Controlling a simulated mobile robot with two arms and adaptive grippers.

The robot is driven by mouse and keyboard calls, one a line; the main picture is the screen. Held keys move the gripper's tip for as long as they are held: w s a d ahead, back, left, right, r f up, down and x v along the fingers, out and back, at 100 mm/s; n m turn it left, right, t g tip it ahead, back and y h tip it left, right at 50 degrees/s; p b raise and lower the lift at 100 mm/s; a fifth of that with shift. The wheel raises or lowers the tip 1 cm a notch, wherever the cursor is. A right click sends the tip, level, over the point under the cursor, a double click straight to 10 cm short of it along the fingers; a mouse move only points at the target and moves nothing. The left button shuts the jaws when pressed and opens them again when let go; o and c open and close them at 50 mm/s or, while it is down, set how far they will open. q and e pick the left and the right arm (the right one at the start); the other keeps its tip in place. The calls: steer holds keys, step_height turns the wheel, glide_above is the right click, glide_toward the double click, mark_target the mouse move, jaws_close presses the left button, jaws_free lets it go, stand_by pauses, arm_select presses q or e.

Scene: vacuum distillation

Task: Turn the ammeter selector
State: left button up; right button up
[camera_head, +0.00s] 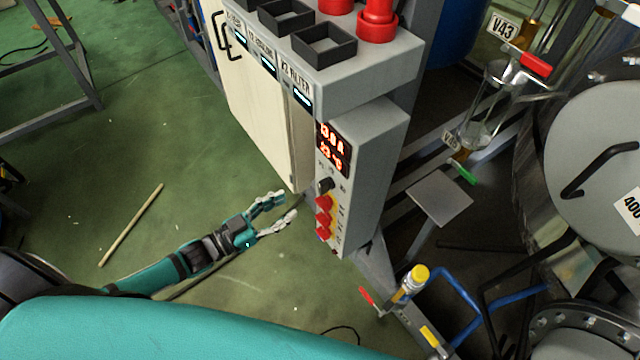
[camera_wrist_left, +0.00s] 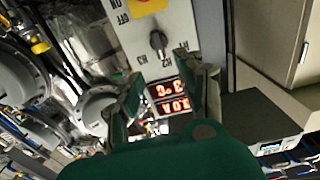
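The ammeter selector (camera_head: 326,184) is a small black knob on the front of a grey control box (camera_head: 372,150), below a red digital display (camera_head: 333,149). In the left wrist view the selector (camera_wrist_left: 158,41) shows upside down with position marks around it, beyond the fingertips. My left gripper (camera_head: 289,205) is open and empty, to the left of the box and slightly lower than the selector in the head view. Its two fingers (camera_wrist_left: 157,72) are spread in the wrist view, with the lit display (camera_wrist_left: 166,96) seen between them. My right gripper is not in view.
Red buttons on yellow plates (camera_head: 323,203) sit just below the selector. A wider box (camera_head: 375,65) with black frames and red knobs overhangs above. Pipes and a yellow-capped valve (camera_head: 415,277) stand lower right. Green floor (camera_head: 215,150) lies open to the left.

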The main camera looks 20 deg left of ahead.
mark_target(320, 187)
arm_select(q)
steer(key=x, duration=0.9)
steer(key=shift+w+d, duration=0.2)
steer(key=shift+w, duration=0.15)
steer(key=shift+w+d, duration=0.3)
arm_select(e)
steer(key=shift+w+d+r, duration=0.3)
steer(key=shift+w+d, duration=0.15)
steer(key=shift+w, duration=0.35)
arm_select(q)
jaws_close()
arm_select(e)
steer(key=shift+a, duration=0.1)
